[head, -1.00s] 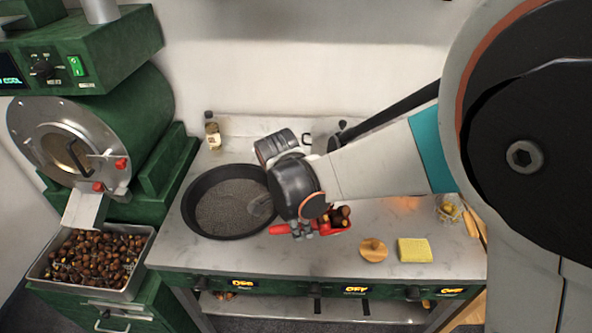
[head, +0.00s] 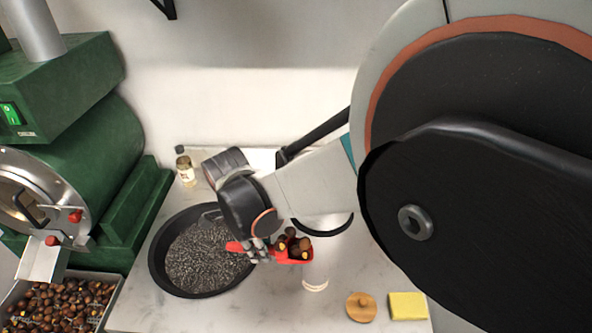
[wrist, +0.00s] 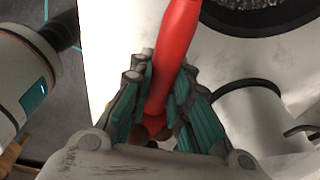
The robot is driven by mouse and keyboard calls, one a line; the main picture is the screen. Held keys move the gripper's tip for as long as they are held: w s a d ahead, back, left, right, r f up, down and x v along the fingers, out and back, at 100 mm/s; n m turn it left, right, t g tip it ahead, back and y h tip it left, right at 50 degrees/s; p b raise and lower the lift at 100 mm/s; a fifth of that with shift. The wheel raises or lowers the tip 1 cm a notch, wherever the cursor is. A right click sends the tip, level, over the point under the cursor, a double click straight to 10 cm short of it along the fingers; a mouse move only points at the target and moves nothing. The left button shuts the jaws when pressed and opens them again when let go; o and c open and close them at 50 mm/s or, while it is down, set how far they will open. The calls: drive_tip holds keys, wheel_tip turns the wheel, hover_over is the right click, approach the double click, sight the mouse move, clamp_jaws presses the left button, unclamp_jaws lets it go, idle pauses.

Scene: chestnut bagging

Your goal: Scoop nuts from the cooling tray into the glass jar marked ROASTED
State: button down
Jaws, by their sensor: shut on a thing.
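My gripper (head: 258,250) is shut on the handle of a red scoop (head: 297,258), above the counter. Several brown chestnuts (head: 292,240) lie in the scoop's bowl. In the wrist view, the red handle (wrist: 176,45) runs between my gripper's fingers (wrist: 163,88); the bowl is mostly hidden behind them. The metal cooling tray (head: 17,293), full of chestnuts, is at the lower left, partly cut off. What looks like the glass jar (head: 315,284) stands on the counter just below the scoop; its upper part is hard to make out and its mark cannot be read.
A dark pan (head: 160,275) of grey grains sits left of my gripper. A round wooden lid (head: 362,306) and a yellow sponge (head: 408,306) lie at the front right. A small bottle (head: 186,168) stands at the back. The green roaster (head: 85,165) is at left.

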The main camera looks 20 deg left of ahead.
sight(269, 248)
drive_tip(key=shift+d+r+y, duration=0.1)
drive_tip(key=shift+d+y, duration=0.3)
drive_tip(key=shift+y, duration=0.5)
drive_tip(key=shift+w+d+g+y, duration=0.1)
drive_tip(key=shift+d+g+y, duration=0.15)
drive_tip(key=shift+y, duration=0.35)
drive_tip(key=r+y+p, duration=0.1)
drive_tip(key=d+r+y+p, duration=0.1)
drive_tip(key=shift+w+r+g+y, duration=0.1)
drive_tip(key=shift+r+g+y, duration=0.15)
drive_tip(key=shift+g+y, duration=0.1)
drive_tip(key=shift+w+d+r+g+y+p, duration=0.25)
drive_tip(key=shift+d+r+g+y+p, duration=0.1)
drive_tip(key=shift+d+r+y, duration=0.65)
drive_tip(key=y+b, duration=0.1)
drive_tip(key=d+y+b, duration=0.1)
drive_tip(key=d+r+y+b, duration=0.1)
drive_tip(key=shift+w+d+r+g, duration=0.1)
drive_tip(key=shift+w+d+g, duration=0.15)
drive_tip(key=shift+w, duration=0.1)
drive_tip(key=shift+w+d+r+y+b, duration=0.1)
drive_tip(key=shift+d+r+y+b, duration=0.55)
drive_tip(key=shift+y, duration=0.2)
drive_tip(key=shift+a+g, duration=0.1)
drive_tip(key=shift+g, duration=0.2)
